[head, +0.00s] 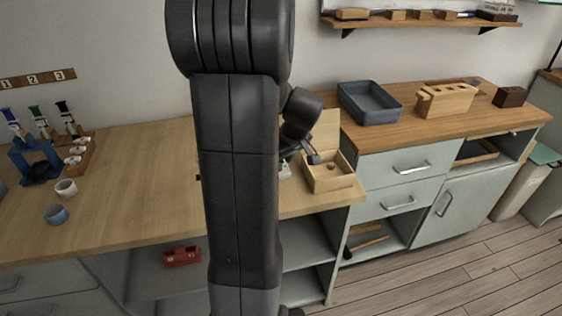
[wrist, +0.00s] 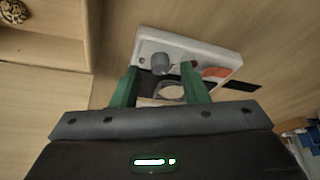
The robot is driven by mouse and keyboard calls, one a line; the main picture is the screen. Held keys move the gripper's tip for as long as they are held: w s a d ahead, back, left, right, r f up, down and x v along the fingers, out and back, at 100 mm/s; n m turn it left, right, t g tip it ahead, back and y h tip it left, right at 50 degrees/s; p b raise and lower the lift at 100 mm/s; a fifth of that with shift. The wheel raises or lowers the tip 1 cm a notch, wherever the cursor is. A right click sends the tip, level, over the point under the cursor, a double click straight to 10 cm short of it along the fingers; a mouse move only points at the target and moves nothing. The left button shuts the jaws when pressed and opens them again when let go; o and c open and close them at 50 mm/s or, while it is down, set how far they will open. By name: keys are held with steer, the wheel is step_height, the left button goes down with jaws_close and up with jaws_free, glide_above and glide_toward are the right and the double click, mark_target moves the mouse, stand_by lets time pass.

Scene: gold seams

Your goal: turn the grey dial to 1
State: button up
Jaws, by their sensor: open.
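A white panel box (wrist: 205,52) lies on the wooden worktop in the wrist view, tilted in the picture. The grey dial (wrist: 160,63) stands up from its left part. Its pointer and the numbers around it cannot be read. My gripper (wrist: 160,67) is open, with one green finger on each side of the dial in the picture. Whether the fingers touch it cannot be told. In the head view only a small white part of the box (head: 285,171) shows beside my dark arm, which hides the rest.
An open wooden box (head: 328,183) stands close to the right of the panel; its corner also shows in the wrist view (wrist: 45,45). A red knob and an orange patch (wrist: 215,72) are on the panel right of the dial.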

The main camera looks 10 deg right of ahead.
steer(key=p+v, duration=0.1)
steer(key=v, duration=1.1)
steer(key=shift+r, duration=0.25)
steer(key=shift+s+d+f, duration=0.1)
steer(key=b+x, duration=0.1)
steer(key=x, duration=1.3)
steer(key=shift+r, duration=0.25)
